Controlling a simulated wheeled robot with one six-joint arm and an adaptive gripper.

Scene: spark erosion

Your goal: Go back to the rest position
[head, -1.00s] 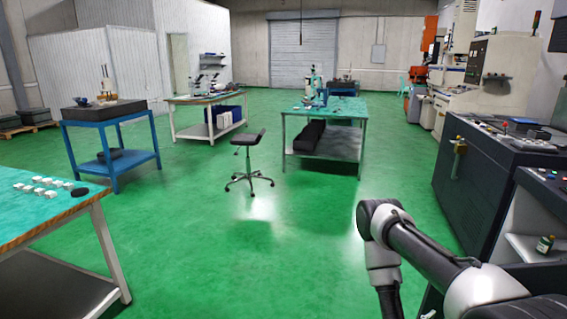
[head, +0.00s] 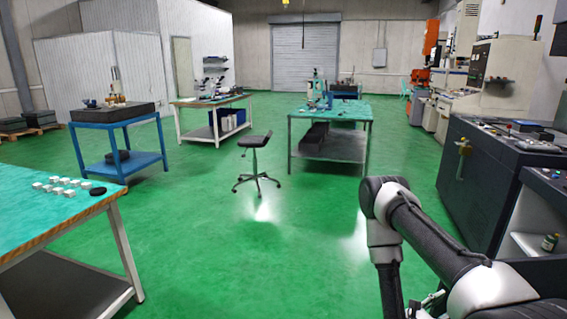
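My arm is at the lower right of the head view, bent at a black and grey joint, with one link running down past the bottom edge. A small pale, jointed part beside that link at the bottom edge looks like a piece of my gripper (head: 430,303). Most of it is cut off by the frame or hidden by the arm, so its fingers and anything in them cannot be seen.
A teal-topped table (head: 45,232) with white blocks and a black disc stands at left. A stool (head: 256,160), a blue stand (head: 118,140) and a green-topped table (head: 335,128) stand farther back. A dark machine cabinet (head: 480,185) is at right.

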